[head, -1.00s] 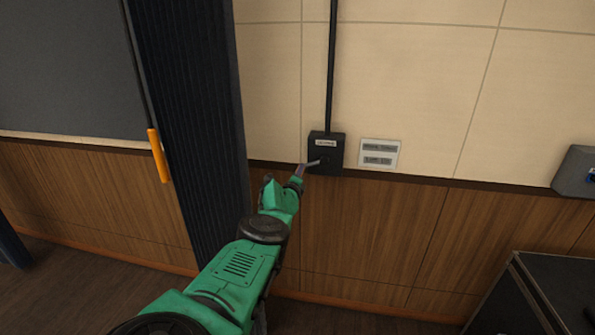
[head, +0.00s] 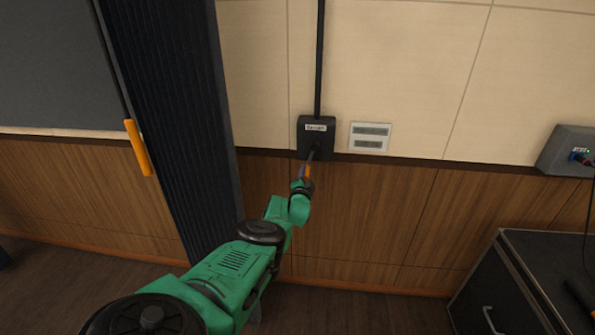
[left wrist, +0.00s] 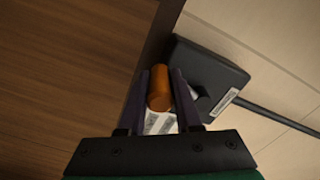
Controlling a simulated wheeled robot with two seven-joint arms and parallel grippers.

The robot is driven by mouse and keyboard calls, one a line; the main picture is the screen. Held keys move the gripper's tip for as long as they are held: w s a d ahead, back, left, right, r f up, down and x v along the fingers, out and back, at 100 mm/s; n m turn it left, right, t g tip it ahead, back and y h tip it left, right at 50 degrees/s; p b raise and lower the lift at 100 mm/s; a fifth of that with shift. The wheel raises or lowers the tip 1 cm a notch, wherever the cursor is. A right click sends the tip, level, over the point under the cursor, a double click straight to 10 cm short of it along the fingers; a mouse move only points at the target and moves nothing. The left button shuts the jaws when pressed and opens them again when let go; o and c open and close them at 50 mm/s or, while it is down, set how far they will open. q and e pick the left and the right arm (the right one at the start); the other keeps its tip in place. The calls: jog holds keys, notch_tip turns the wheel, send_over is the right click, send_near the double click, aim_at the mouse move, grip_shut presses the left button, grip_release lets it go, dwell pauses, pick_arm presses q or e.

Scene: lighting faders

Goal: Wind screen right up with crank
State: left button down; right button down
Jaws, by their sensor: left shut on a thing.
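A black crank box (head: 307,135) with a white label is fixed to the wall, with a dark pipe rising from its top. A crank arm (head: 313,153) points down from the box. My left gripper (head: 306,172) is shut on the crank's orange grip just below the box. In the left wrist view, the orange grip (left wrist: 159,90) sits between the two fingers (left wrist: 161,98), and the black box (left wrist: 205,68) is just beyond. The grey screen (head: 45,60) is at the upper left; its top edge is out of view. My right gripper is not in view.
A dark pleated curtain (head: 170,110) hangs left of the box. An orange handle (head: 138,148) hangs on a rod further left. A grey wall box (head: 568,150) and a black case (head: 530,270) stand at the right.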

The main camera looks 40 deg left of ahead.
pick_arm(q)
jog(key=shift+w+d+f+b, duration=0.1)
jog(key=shift+w+d+b, duration=0.15)
jog(key=shift+w+d, duration=0.3)
jog(key=shift+w+d+b, duration=0.25)
jog(key=shift+w+d, duration=0.05)
jog(key=shift+d, duration=0.35)
jog(key=c, duration=0.6)
grip_release()
jog(key=shift+w+f, duration=0.1)
